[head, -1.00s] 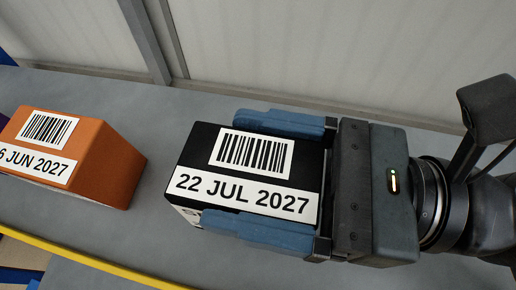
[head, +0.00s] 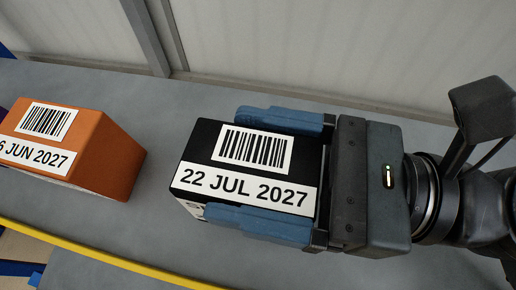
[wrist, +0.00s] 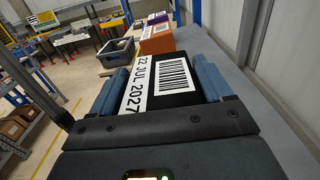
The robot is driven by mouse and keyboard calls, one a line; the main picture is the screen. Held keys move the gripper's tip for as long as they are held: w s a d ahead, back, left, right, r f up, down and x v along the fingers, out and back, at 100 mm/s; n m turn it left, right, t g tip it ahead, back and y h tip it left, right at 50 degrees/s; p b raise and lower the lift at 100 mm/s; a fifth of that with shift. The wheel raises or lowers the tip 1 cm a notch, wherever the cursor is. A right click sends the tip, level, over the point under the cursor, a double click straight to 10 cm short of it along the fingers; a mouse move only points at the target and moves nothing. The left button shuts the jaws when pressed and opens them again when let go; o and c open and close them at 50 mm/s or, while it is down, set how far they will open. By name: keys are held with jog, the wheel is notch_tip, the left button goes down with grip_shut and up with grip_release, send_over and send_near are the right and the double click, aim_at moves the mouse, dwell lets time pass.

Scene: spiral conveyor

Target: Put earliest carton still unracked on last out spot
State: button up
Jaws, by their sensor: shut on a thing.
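A black carton (head: 205,140) with a barcode and a label reading 22 JUL 2027 sits between the blue fingers of my gripper (head: 268,172). The gripper is shut on it from both sides. The carton also shows in the wrist view (wrist: 178,100). An orange carton (head: 122,160) stands to its left with a gap between them; its label ends in 6 JUN 2027, cut off by the picture edge. The wrist view shows the orange carton (wrist: 160,46) beyond the black one, with a purple carton (wrist: 156,20) behind it.
The grey surface (head: 165,215) carries the cartons, with a yellow edge strip (head: 110,265) in front and a pale panel wall (head: 330,45) behind. In the wrist view a grey bin (wrist: 118,53) stands to the left, and shelving with boxes (wrist: 14,128) is at far left.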

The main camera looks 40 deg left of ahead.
aim_at(319, 180)
jog(key=o, duration=1.2)
jog(key=shift+c, duration=0.2)
jog(key=shift+f, duration=0.1)
jog(key=shift+b+v, duration=0.6)
jog(key=shift+v, duration=3.35)
